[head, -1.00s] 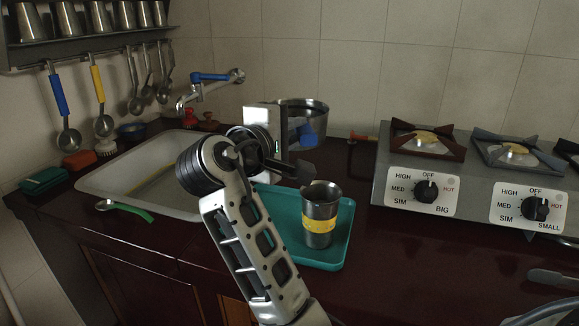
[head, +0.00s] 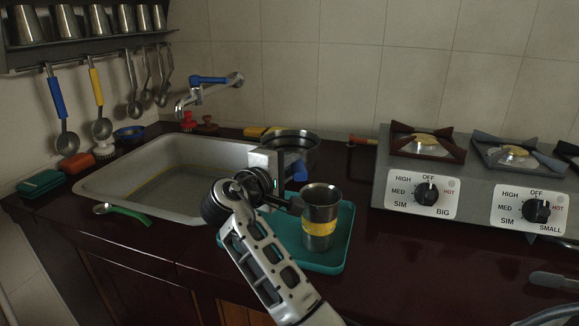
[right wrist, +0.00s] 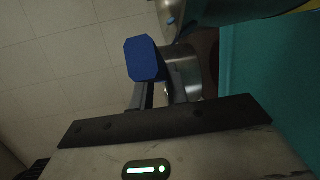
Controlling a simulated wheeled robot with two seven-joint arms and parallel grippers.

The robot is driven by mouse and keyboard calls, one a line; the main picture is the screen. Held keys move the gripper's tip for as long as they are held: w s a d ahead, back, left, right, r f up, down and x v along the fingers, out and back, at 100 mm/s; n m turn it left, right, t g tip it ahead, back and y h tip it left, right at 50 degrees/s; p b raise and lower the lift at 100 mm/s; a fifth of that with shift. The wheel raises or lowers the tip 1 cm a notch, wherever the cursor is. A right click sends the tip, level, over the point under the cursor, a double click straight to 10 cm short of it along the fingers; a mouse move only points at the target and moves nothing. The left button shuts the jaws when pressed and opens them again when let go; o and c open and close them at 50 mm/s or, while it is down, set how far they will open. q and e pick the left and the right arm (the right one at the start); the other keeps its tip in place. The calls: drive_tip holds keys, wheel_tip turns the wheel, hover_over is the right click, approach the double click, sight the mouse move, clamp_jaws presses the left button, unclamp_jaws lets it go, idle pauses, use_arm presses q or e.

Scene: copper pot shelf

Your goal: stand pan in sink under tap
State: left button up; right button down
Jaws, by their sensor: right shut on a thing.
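The pan (head: 300,140) is a dark steel pan with a blue handle (head: 300,172), to the right of the sink in the head view. My right gripper (head: 290,172) is shut on the handle, which also shows with its blue end in the right wrist view (right wrist: 147,60). The pan's side shows there too (right wrist: 184,75). Whether the pan's bottom touches anything is hidden. The sink (head: 103,178) is at the left, with an empty-looking basin. The tap (head: 192,94), with a blue lever, reaches from the wall over the sink's back edge. My left gripper is not in view.
A steel cup with a yellow band (head: 320,210) stands on a teal tray (head: 335,255), close to my right gripper. A green-handled spoon (head: 130,214) lies at the sink's front edge. A stove (head: 380,180) is at the right. Ladles (head: 66,142) hang at the left.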

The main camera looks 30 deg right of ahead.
drive_tip(key=shift+f, duration=0.3)
drive_tip(key=c, duration=1.4)
unclamp_jaws()
drive_tip(key=shift+o, duration=0.2)
drive_tip(key=v, duration=1.2)
drive_tip(key=shift+r, duration=0.35)
drive_tip(key=shift+s, duration=0.1)
